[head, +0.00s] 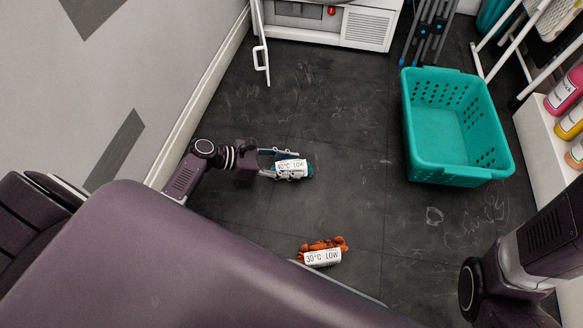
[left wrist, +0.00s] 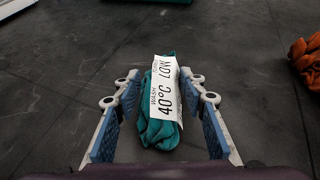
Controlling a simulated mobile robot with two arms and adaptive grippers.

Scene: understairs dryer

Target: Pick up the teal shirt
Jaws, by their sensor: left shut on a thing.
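The teal shirt (head: 308,171) is a small rolled bundle with a white label reading 40°C LOW. My left gripper (head: 287,167) is shut on it, with one finger along each side. In the left wrist view the teal shirt (left wrist: 158,133) lies lengthwise between the blue finger pads of my left gripper (left wrist: 160,84), its label facing up. I cannot tell whether the shirt touches the floor. Part of my right arm shows at the lower right of the head view, but its gripper does not.
An orange garment (head: 322,248) labelled 30°C LOW lies on the dark floor nearer me. An empty teal basket (head: 460,178) stands to the right. A white appliance (head: 368,28) with an open door is at the back. Bottles (head: 565,92) stand at the right edge. Mid-floor is clear.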

